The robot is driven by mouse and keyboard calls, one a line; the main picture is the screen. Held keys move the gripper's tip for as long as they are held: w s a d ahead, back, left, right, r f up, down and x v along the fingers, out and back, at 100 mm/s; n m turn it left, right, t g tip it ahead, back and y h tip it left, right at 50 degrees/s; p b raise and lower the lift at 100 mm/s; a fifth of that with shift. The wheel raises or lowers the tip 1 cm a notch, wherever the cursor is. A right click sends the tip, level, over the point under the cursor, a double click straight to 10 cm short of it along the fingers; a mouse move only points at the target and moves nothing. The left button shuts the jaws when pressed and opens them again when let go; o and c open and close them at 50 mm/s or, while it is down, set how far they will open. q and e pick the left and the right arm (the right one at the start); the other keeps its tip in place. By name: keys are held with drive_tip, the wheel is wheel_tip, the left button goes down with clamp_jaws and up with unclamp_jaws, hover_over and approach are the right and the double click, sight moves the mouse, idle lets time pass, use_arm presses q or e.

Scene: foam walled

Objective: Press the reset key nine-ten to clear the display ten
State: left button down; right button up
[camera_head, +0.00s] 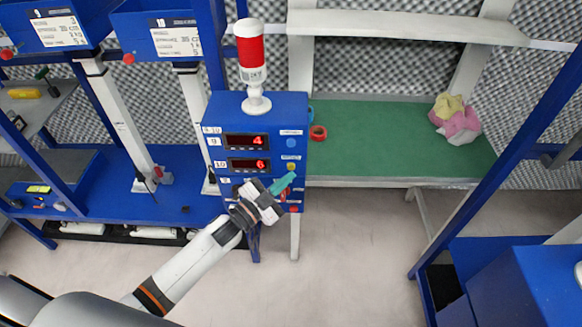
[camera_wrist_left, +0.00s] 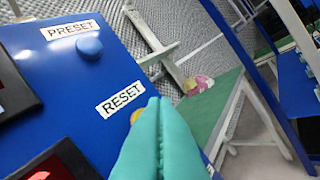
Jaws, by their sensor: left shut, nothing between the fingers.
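The blue control box (camera_head: 265,115) stands in the middle of the head view. Its upper display, 9 (camera_head: 246,141), reads 4 and its lower display, 10 (camera_head: 249,164), reads 6, both in red. The yellow reset key (camera_head: 291,168) is on the right of the box's face, below the blue preset key (camera_head: 291,143). My left gripper (camera_head: 291,177) is shut and empty, its teal fingertips just below the yellow key. In the left wrist view the fingertips (camera_wrist_left: 160,101) cover most of the yellow key (camera_wrist_left: 136,116) under the RESET label (camera_wrist_left: 121,98). I cannot tell whether they touch it.
A red and white signal lamp (camera_head: 251,60) stands on top of the box. A green-topped bench (camera_head: 370,140) behind holds a red ring (camera_head: 318,132) and crumpled pink and yellow cloths (camera_head: 459,121). Blue frames stand on both sides. The floor to the right is clear.

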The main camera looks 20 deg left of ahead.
use_arm(q)
drive_tip(key=shift+w, duration=0.1)
drive_tip(key=shift+w+a, duration=0.15)
drive_tip(key=shift+w, duration=0.2)
drive_tip(key=shift+w+a+b, duration=0.1)
drive_tip(key=shift+w+b, duration=0.2)
drive_tip(key=shift+w, duration=0.1)
idle(0.9)
drive_tip(key=shift+s, duration=0.1)
drive_tip(key=shift+s+d+p, duration=0.2)
drive_tip(key=shift+s+p, duration=0.15)
drive_tip(key=shift+s, duration=0.4)
drive_tip(key=shift+s, duration=0.1)
drive_tip(key=shift+s+d+p, duration=0.25)
drive_tip(key=shift+s+p, duration=0.05)
drive_tip(key=shift+s, duration=0.45)
drive_tip(key=shift+s+d+p, duration=0.2)
drive_tip(key=shift+s+p, duration=0.15)
drive_tip(key=shift+s, duration=0.45)
drive_tip(key=shift+s+d+p, duration=0.25)
drive_tip(key=shift+s+p, duration=0.05)
drive_tip(key=shift+s, duration=0.45)
